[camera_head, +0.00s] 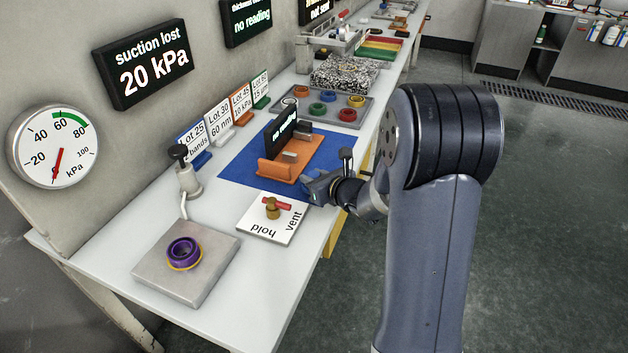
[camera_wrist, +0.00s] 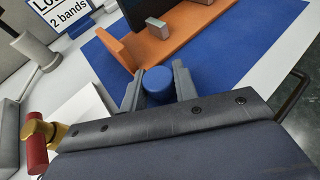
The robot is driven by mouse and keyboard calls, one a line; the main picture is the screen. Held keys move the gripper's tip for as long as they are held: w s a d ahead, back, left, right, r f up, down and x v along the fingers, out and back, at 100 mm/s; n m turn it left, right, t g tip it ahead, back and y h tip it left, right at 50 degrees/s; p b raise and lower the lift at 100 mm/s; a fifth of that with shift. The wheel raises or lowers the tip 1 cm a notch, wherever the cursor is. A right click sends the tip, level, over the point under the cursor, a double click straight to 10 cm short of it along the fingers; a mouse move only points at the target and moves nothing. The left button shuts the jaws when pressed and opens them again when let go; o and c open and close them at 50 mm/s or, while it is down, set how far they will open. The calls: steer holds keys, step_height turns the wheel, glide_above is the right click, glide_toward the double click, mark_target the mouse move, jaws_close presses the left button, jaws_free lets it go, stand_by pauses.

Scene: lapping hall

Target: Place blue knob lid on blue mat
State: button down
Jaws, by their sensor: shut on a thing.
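The blue knob lid (camera_wrist: 158,86) shows as a round blue top between the two fingers of my gripper (camera_wrist: 158,92) in the wrist view. My gripper is shut on it. In the head view my gripper (camera_head: 312,187) is at the near right corner of the blue mat (camera_head: 232,169), and I cannot make out the lid there. The mat also shows in the wrist view (camera_wrist: 235,45), beyond and to the right of the fingers. I cannot tell the lid's height above the surface.
An orange stand (camera_head: 295,163) with a dark display sits on the mat, close to my gripper. A hold/vent valve plate (camera_head: 265,229) with a red handle is just in front. A grey block (camera_head: 180,285) carries a purple ring. A grey tray (camera_head: 333,119) of coloured rings stands behind.

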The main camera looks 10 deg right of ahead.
steer(key=shift+f, duration=0.15)
steer(key=shift+f, duration=0.15)
steer(key=c, duration=1.1)
jaws_free()
steer(key=shift+r, duration=0.3)
steer(key=v, duration=1.2)
steer(key=shift+f+p, duration=0.15)
steer(key=shift+p, duration=0.3)
